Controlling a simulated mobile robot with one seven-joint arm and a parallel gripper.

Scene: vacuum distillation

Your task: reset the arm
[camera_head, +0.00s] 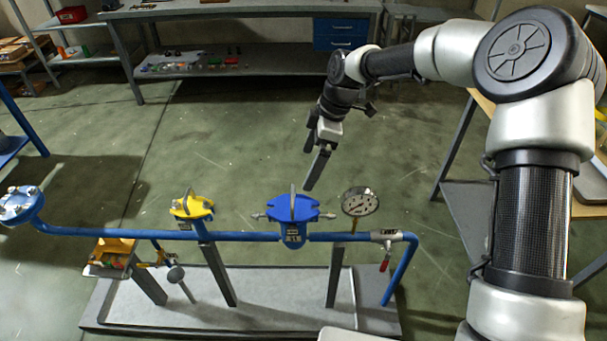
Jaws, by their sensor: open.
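My gripper (314,163) hangs at the end of my arm, which reaches in from the right side of the picture. Its fingers point down and stand open, with nothing seen between them. It appears above and behind the blue valve (293,208) on the pipe rig, apart from it in the picture. The exact distance is hard to tell. The arm is bent, with its large elbow joint at the top right and the forearm running left to the gripper.
A blue pipe (120,233) runs across the rig with a yellow valve (192,206), a pressure gauge (359,202) and a red-handled valve (385,262). It stands on a grey base plate (265,290). A workbench (240,10) stands at the back. Open floor lies between.

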